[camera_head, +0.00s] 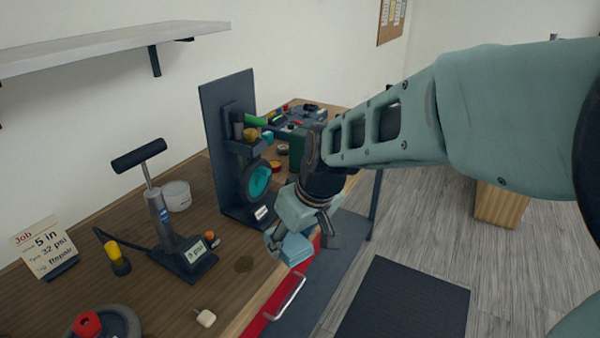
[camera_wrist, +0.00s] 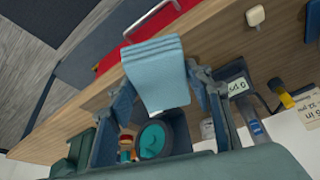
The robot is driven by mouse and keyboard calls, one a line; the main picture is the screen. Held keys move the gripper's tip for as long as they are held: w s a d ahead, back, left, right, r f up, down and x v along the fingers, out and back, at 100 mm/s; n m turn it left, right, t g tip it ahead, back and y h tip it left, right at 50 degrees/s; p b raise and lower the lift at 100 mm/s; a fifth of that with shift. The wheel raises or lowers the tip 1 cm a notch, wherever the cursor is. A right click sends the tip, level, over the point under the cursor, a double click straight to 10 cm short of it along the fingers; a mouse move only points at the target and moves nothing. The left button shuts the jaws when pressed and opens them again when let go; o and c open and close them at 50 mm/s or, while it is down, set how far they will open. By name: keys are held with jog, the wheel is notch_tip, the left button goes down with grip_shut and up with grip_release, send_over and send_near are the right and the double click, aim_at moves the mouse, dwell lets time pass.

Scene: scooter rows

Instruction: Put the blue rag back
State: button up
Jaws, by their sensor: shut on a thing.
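The blue rag (camera_head: 295,250) is a folded, light-blue block with layered edges. My gripper (camera_head: 300,238) is shut on it and holds it near the front edge of the workbench (camera_head: 130,225), beside the red drawer front. In the wrist view the rag (camera_wrist: 158,75) lies between the two fingers of my gripper (camera_wrist: 160,88). A dark upright stand (camera_head: 224,130) is on the bench behind my gripper. It carries a dark ring with a teal centre (camera_head: 260,180) and a small white label below it. The wrist view also shows the teal centre (camera_wrist: 152,140). My gripper hides part of the bench edge.
A pump (camera_head: 160,215) with a gauge base stands left of the stand. A job card (camera_head: 45,248), yellow-topped item (camera_head: 118,258), clear cup (camera_head: 177,195) and small wheel (camera_head: 100,325) are on the bench. A dark mat (camera_head: 405,305) lies on the floor.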

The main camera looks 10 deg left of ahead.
jog(key=w+a+f+p, duration=0.1)
jog(key=w+a+f, duration=0.3)
jog(key=w+a, duration=0.1)
send_over(260, 251)
jog(key=s+d, duration=0.1)
jog(key=f, duration=0.5)
jog(key=shift+s+d, duration=0.15)
jog(key=shift+d, duration=0.05)
jog(key=shift+a+f+p, duration=0.2)
jog(key=shift+f+p, duration=0.1)
jog(key=shift+f, duration=0.1)
jog(key=shift+w+f, duration=0.2)
jog(key=shift+f, duration=1.3)
jog(key=shift+f, duration=0.1)
jog(key=shift+f, duration=0.15)
jog(key=o, duration=1.1)
